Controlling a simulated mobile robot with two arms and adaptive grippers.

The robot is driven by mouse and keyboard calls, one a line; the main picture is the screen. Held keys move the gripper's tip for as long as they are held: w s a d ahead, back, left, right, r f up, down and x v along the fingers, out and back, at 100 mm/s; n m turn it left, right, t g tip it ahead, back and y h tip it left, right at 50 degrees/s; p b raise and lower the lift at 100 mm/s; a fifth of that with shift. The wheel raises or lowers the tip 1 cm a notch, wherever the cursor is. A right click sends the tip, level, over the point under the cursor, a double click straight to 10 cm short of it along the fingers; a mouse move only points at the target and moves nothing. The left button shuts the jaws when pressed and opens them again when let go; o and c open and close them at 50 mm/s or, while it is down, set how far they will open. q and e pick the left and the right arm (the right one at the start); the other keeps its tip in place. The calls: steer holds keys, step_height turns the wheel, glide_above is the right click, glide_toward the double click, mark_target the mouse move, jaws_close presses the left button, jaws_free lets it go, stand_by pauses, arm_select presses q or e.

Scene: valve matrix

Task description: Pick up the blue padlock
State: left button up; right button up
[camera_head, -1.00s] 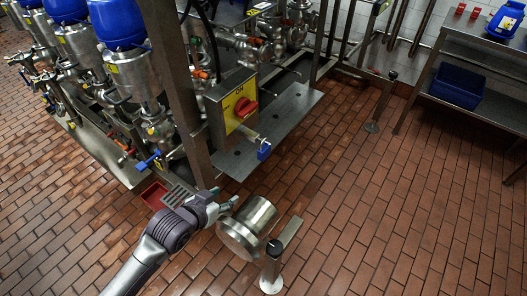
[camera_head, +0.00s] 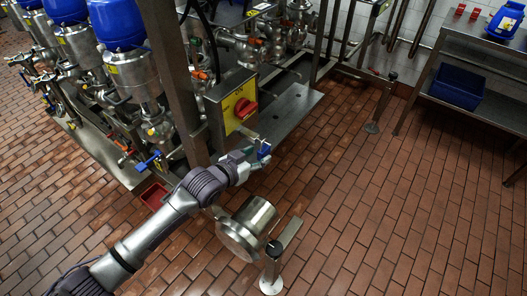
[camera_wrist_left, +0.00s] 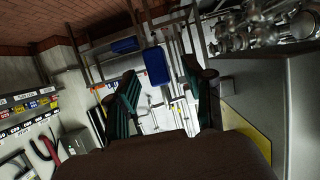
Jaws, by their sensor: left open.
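The blue padlock (camera_head: 264,149) hangs at the side of the grey switch box below its red knob in the head view. In the left wrist view the blue padlock (camera_wrist_left: 155,62) shows upright between my two fingers. My left gripper (camera_head: 260,158) is at the padlock in the head view, partly overlapping it. The left wrist view shows the gripper (camera_wrist_left: 160,88) open, one finger on each side of the padlock. Whether the fingers touch it cannot be told. My right gripper is not in view.
The switch box (camera_head: 229,105) with its yellow plate and red knob (camera_head: 245,107) stands close to my gripper. A steel cylinder (camera_head: 247,228) and a short post (camera_head: 271,265) are nearer. A steel shelf (camera_head: 480,65) with a blue bin (camera_head: 457,87) stands far right. Tiled floor is clear between.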

mark_target(259, 154)
arm_select(q)
steer(key=x, duration=0.4)
steer(key=shift+w+d+r, duration=0.1)
steer(key=shift+d+r, duration=0.1)
steer(key=shift+r, duration=0.05)
jaws_close()
